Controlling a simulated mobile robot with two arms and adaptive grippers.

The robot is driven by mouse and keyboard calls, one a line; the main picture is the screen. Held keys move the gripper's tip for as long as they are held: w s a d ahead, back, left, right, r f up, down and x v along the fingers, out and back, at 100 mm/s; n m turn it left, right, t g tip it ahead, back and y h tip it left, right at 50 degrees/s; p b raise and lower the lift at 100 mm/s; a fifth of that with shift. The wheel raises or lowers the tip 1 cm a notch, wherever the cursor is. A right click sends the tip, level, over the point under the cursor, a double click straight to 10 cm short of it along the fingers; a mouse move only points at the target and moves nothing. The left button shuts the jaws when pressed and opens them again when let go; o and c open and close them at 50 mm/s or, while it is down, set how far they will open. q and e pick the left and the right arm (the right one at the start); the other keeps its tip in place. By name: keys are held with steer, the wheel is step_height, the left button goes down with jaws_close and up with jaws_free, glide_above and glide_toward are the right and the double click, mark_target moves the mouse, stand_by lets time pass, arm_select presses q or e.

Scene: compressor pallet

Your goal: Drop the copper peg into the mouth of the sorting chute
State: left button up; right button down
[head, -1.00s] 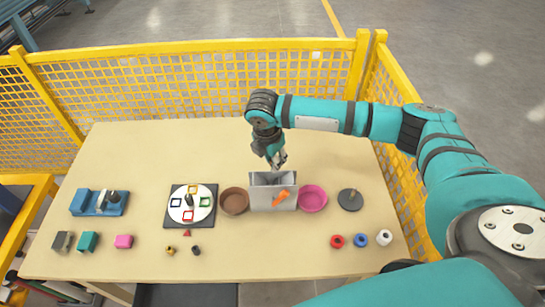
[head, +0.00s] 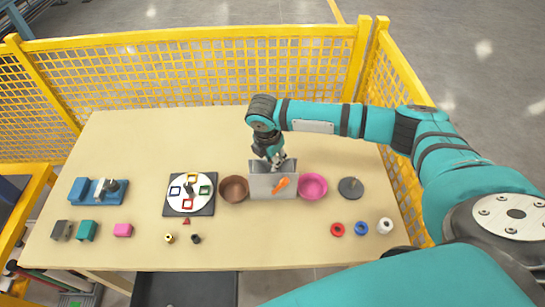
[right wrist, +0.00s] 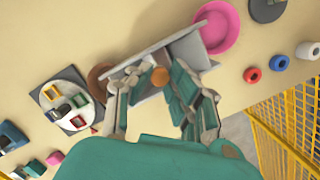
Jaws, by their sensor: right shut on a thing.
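The sorting chute (head: 262,187) is a grey box with an open top and an orange arrow on its front, near the middle of the table. My right gripper (head: 277,161) is over its mouth, with the fingertips overlapping the chute's back edge in the head view. In the right wrist view, my right gripper (right wrist: 162,82) is shut on the copper peg (right wrist: 160,77), whose rounded brown end shows between the fingers. The grey chute walls (right wrist: 195,50) lie behind it there. The peg is too small to tell in the head view. My left gripper is out of view.
A brown bowl (head: 233,189) stands left of the chute and a pink bowl (head: 313,187) right of it. A dial plate (head: 189,209), a dark disc (head: 350,187) and several small parts lie around. Yellow mesh fencing (head: 200,75) borders the table's back. The table's back left is clear.

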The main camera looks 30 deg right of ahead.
steer(key=c, duration=1.1)
jaws_free()
steer(key=shift+c, duration=0.2)
step_height(320, 180, up, 12)
steer(key=s+a, duration=0.1)
steer(key=a, duration=0.1)
steer(key=shift+s+f, duration=0.15)
steer(key=shift+f, duration=0.05)
